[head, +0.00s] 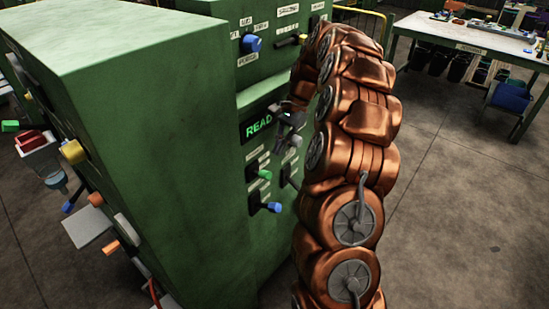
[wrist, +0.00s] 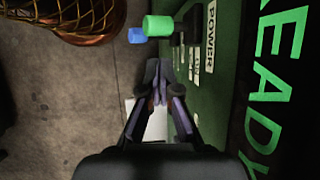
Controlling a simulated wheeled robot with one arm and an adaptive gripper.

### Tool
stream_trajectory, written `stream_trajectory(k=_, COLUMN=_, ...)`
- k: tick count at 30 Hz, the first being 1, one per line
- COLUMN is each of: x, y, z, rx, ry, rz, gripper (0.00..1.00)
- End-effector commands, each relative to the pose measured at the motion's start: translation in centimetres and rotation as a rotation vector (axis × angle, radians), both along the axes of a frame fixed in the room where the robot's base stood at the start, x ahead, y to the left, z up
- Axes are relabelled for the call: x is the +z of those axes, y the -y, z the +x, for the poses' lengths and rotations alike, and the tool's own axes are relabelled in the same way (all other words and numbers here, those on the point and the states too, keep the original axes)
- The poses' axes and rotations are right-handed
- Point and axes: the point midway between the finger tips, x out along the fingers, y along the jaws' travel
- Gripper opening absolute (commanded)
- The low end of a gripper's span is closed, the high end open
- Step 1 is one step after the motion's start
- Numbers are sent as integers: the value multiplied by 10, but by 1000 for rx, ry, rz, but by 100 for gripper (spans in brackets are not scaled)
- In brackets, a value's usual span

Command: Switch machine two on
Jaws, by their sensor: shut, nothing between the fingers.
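A green machine cabinet (head: 215,190) stands left of my arm, its control face partly hidden by the arm. A lit display (head: 258,127) on it starts with "READ" in the head view and reads "READY" in the wrist view (wrist: 272,75). Below it a green-tipped lever (head: 262,173) and a blue-tipped lever (head: 271,207) stick out. In the wrist view the green tip (wrist: 158,26) lies just beyond my fingertips, near a "POWER" label (wrist: 209,38). My gripper (wrist: 156,75) is shut and empty, beside the panel, apparently apart from the green tip. No machine number is readable.
Another green panel (head: 270,25) with a blue knob rises behind. On the cabinet's left side, a yellow knob (head: 72,151) and other parts stick out. A white-topped workbench (head: 470,42) stands back right. The floor (head: 450,190) between is clear.

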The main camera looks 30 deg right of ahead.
Motion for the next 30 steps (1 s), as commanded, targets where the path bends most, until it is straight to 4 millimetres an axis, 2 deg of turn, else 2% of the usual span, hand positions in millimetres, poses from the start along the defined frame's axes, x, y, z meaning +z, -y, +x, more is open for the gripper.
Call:
stream_trajectory(k=7, x=27, y=15, z=3, rx=-1, ry=3, rz=-4, gripper=0)
stream_trajectory(k=15, x=44, y=23, z=4, rx=-1, ry=3, rz=-4, gripper=0)
stream_trajectory(k=30, x=47, y=25, z=4, rx=-1, ry=2, rz=-4, gripper=0)
